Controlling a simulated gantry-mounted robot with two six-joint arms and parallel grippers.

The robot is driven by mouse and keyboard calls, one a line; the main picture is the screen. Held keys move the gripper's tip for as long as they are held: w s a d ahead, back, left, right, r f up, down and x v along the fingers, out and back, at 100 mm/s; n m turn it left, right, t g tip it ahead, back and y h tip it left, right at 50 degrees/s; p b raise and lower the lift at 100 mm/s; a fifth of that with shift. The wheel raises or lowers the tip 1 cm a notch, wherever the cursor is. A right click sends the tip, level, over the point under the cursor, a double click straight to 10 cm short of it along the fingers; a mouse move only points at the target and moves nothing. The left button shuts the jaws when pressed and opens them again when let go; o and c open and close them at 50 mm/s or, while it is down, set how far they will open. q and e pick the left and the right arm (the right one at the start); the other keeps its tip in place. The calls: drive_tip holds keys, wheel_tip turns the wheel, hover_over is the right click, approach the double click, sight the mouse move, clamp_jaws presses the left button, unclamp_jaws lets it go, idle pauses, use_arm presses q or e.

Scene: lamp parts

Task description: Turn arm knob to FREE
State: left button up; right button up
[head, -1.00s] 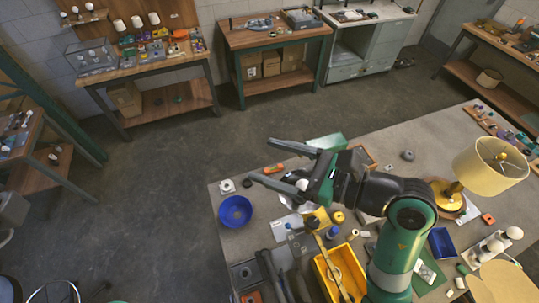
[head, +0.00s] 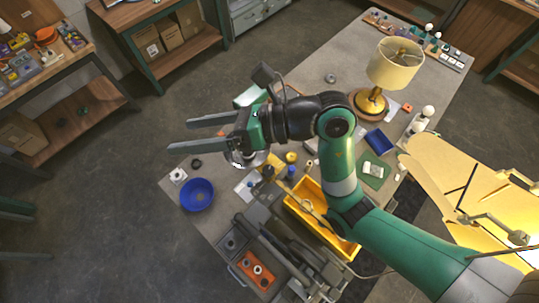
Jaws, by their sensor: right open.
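My right gripper (head: 180,135) is open and empty, its two long grey fingers pointing left above the table's left edge. No object lies between the fingers. A table lamp with a cream shade (head: 393,65) stands upright on a round brass base (head: 369,101) toward the far part of the table, apart from the gripper. I cannot pick out an arm knob or FREE marking. An orange plate with small round pieces (head: 257,269) sits at the table's near end; I cannot tell what it is. My left gripper is out of view.
A blue bowl (head: 197,195) sits at the table's left edge. A yellow bin (head: 300,210) lies below my right arm, with dark grey rails beside it. A blue tray (head: 379,140) and green mat (head: 374,171) lie right of the arm. Open floor lies left of the table.

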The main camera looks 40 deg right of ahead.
wheel_tip(320, 180, down, 4)
drive_tip(key=s+r+m+g, duration=0.1)
drive_tip(key=m, duration=0.7)
drive_tip(key=m+t+h+b, duration=0.3)
drive_tip(key=m+b, duration=0.9)
drive_tip(key=m, duration=1.3)
approach(270, 170)
drive_tip(key=shift+g+h, duration=0.6)
drive_tip(key=shift+g, duration=0.1)
drive_tip(key=x, duration=0.3)
drive_tip(key=r+b+x, duration=0.1)
drive_tip(key=x, duration=0.4)
drive_tip(key=shift+w+a, duration=0.4)
drive_tip(key=shift+a, duration=0.05)
drive_tip(key=shift+r, duration=0.1)
drive_tip(key=shift+c, duration=0.3)
